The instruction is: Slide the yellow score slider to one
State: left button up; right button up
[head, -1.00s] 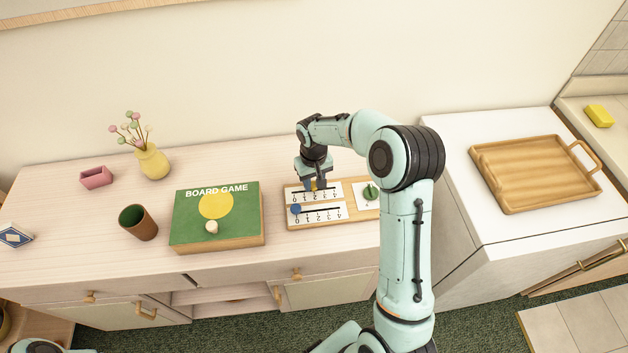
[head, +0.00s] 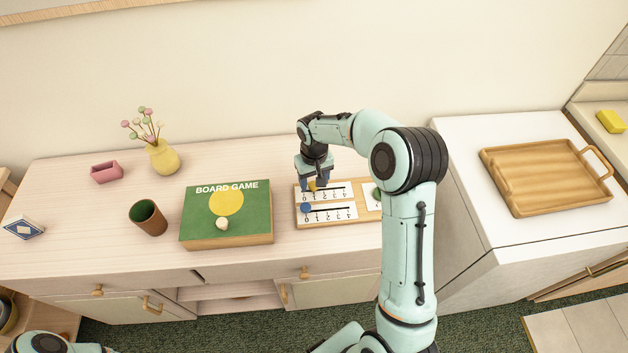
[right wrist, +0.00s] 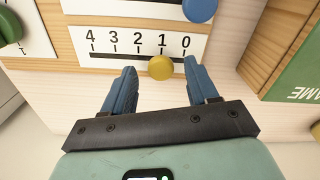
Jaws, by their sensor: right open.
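The yellow score slider (right wrist: 161,67) is a round knob on a white scale marked 0 to 4. In the right wrist view it sits at the 1 mark. It also shows in the head view (head: 312,185), on the upper scale of the wooden scoreboard (head: 364,215). My right gripper (right wrist: 160,66) is open, with one blue finger on each side of the slider and a visible gap to each. The right gripper also shows over the board in the head view (head: 316,187). My left gripper is out of view.
A blue slider (head: 306,207) sits at 0 on the lower scale. A green knob (right wrist: 10,26) is at the board's other end. The board game box (head: 190,225) lies close to the left. A brown cup (head: 148,219) and yellow vase (head: 163,158) stand farther left. A wooden tray (head: 545,175) lies right.

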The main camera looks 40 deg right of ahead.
aim_at(314, 186)
notch_tip(314, 186, up, 13)
jog(key=shift+p, duration=0.4)
jog(key=shift+f, duration=0.15)
